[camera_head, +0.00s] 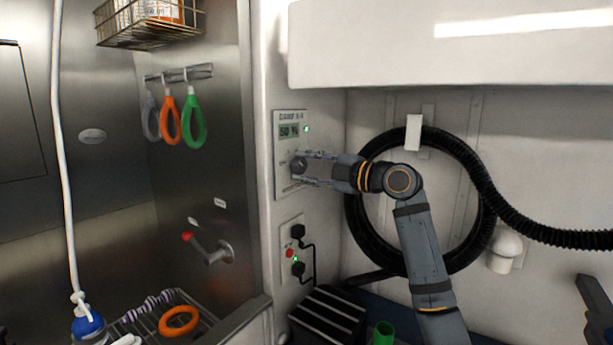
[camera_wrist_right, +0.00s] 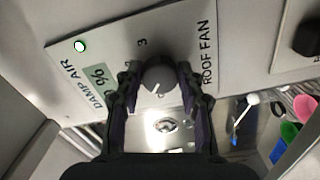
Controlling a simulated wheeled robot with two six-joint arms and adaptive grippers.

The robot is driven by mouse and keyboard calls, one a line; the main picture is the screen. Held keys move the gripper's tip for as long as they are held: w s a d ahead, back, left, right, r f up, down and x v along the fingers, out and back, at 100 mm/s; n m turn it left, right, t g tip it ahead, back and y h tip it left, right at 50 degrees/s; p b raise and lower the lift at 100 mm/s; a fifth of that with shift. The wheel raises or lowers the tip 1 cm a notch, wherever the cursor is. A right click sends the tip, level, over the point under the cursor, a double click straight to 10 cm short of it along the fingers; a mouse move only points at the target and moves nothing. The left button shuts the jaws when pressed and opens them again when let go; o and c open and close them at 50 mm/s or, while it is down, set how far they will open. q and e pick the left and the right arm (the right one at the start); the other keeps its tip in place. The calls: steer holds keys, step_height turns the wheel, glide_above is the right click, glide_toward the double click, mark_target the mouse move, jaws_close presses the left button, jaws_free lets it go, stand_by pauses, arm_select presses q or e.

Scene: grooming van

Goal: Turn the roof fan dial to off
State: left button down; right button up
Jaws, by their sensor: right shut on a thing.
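The roof fan dial (camera_wrist_right: 160,80) is a dark round knob on a light wall panel (camera_wrist_right: 115,55) printed "ROOF FAN" and "DAMP AIR". In the head view the knob (camera_head: 299,165) is at the lower part of the panel (camera_head: 283,186). A small pale mark on the knob's face points toward the bottom of the wrist view, slightly left. My right gripper (camera_head: 304,168) is shut on the dial, one finger on each side (camera_wrist_right: 160,85). My left gripper is not in view.
The panel has a lit display (camera_head: 289,131) and a green light. Below it is a socket plate (camera_head: 291,250) with plugs and a cable. A black hose (camera_head: 470,148) hangs coiled at right. A steel tub wall with hanging loops (camera_head: 194,122) is at left.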

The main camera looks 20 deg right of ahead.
steer(key=n+b, duration=0.1)
steer(key=n, duration=0.4)
steer(key=shift+b, duration=0.35)
steer(key=shift+n, duration=0.3)
steer(key=o, duration=1.2)
steer(key=shift+c, duration=0.2)
steer(key=shift+s+d, duration=0.15)
steer(key=v, duration=1.1)
steer(key=shift+s, duration=0.25)
steer(key=shift+d, duration=0.15)
